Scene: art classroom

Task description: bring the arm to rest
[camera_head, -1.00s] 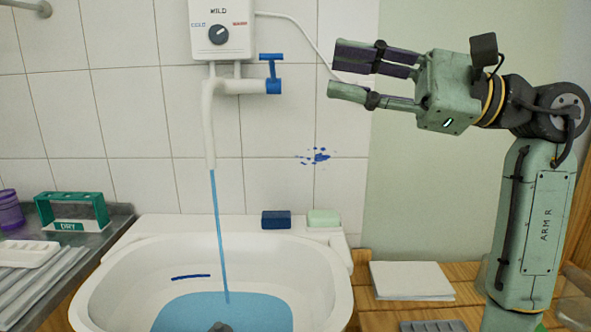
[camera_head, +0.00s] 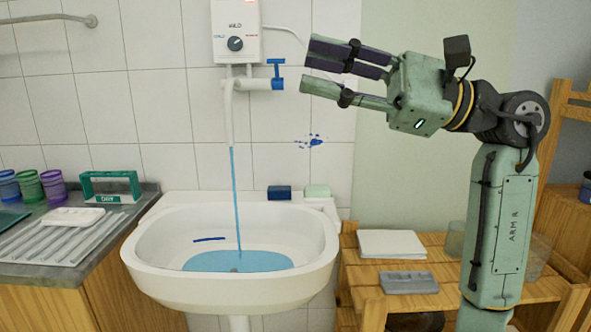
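My arm stands upright at the right, in front of the wooden shelf unit. Its green forearm is lettered "ARM R". My gripper (camera_head: 325,72) points left, held in the air before the tiled wall, to the right of the blue tap. Its dark-padded upper fingers and green lower finger are apart, with nothing between them. It touches nothing that I can see.
Blue water runs from the heater's spout into the white sink (camera_head: 300,265). A blue tap (camera_head: 275,84) sits left of my gripper. A drainboard (camera_head: 65,240) with cups is at left. White paper (camera_head: 390,243) and a grey tray (camera_head: 408,282) lie on the wooden shelf (camera_head: 440,275).

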